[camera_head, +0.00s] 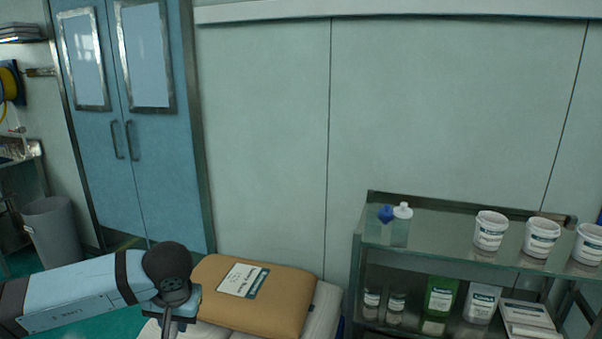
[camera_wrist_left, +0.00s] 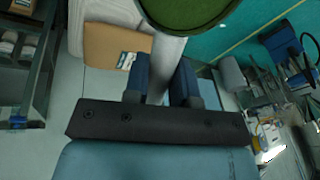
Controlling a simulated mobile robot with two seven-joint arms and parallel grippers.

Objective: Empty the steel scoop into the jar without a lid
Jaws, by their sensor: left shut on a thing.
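My left gripper (camera_wrist_left: 160,70) is shut on the pale metal handle of the steel scoop (camera_wrist_left: 169,52), seen between its two blue fingers in the left wrist view. A dark rim surrounds a round green surface at the top edge there, apparently the scoop's bowl with green contents; it is cut off by the frame. In the head view only the top of my left gripper (camera_head: 172,328) shows at the bottom edge, and the scoop is out of sight. I cannot pick out the jar without a lid in either view. My right gripper is not in view.
A shelf cart at the right carries several white tubs (camera_head: 490,231) and a white-capped bottle (camera_head: 402,224) on top. Small jars (camera_head: 396,307) and a green pouch (camera_head: 441,297) are below. A tan sack (camera_head: 255,297) lies near my left wrist. A grey bin (camera_head: 52,230) stands left.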

